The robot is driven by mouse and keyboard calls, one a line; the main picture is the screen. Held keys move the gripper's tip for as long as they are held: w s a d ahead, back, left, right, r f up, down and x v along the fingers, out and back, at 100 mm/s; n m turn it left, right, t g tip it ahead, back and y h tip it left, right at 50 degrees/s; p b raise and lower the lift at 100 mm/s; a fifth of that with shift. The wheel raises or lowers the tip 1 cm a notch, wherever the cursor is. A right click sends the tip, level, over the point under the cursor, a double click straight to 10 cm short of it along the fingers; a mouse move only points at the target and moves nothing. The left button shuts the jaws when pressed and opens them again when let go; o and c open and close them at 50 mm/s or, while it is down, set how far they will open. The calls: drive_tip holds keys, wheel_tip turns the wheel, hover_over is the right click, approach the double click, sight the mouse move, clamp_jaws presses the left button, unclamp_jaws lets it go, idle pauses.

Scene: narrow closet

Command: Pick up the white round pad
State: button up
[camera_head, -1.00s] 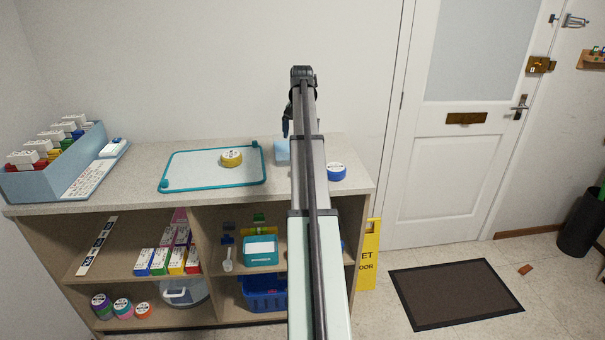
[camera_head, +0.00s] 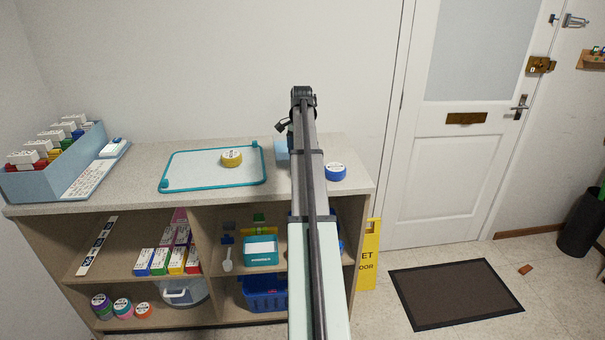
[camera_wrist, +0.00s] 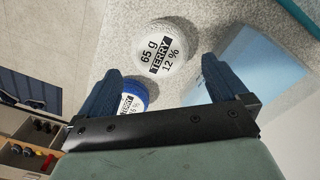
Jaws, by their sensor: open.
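The white round pad (camera_wrist: 162,47), with a printed label, lies on the speckled counter in the wrist view. In the head view my arm hides it. My gripper (camera_wrist: 160,68) is open, its two dark blue fingers spread to either side of the pad's near edge in the picture. I cannot tell the height of the fingers above the counter. In the head view my gripper is mostly hidden behind my arm.
A blue-rimmed round pad (camera_wrist: 133,95) sits by the left finger; it also shows in the head view (camera_head: 335,172). A light blue block (camera_wrist: 258,75) is beside the right finger. A yellow round pad (camera_head: 231,159) lies on a teal-edged tray (camera_head: 184,184).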

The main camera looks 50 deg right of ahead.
drive_tip(key=shift+s+d+f, duration=0.1)
drive_tip(key=shift+d+f, duration=0.05)
drive_tip(key=shift+f, duration=1.7)
drive_tip(key=shift+d+f, duration=0.15)
drive_tip(key=shift+f, duration=1.7)
drive_tip(key=shift+c, duration=0.2)
drive_tip(key=c, duration=0.7)
wheel_tip(320, 180, up, 9)
drive_tip(key=shift+w+a+r, duration=0.1)
drive_tip(key=shift+w+r, duration=0.15)
drive_tip(key=w+d+r, duration=0.1)
drive_tip(key=w+d, duration=0.2)
drive_tip(key=w, duration=0.1)
drive_tip(key=w+d+r, duration=0.1)
drive_tip(key=w+d, duration=0.3)
drive_tip(key=w+d+r, duration=0.1)
drive_tip(key=w+d, duration=0.3)
drive_tip(key=shift+w+d+r, duration=0.1)
drive_tip(key=shift+d+r, duration=0.05)
drive_tip(key=shift+r, duration=0.25)
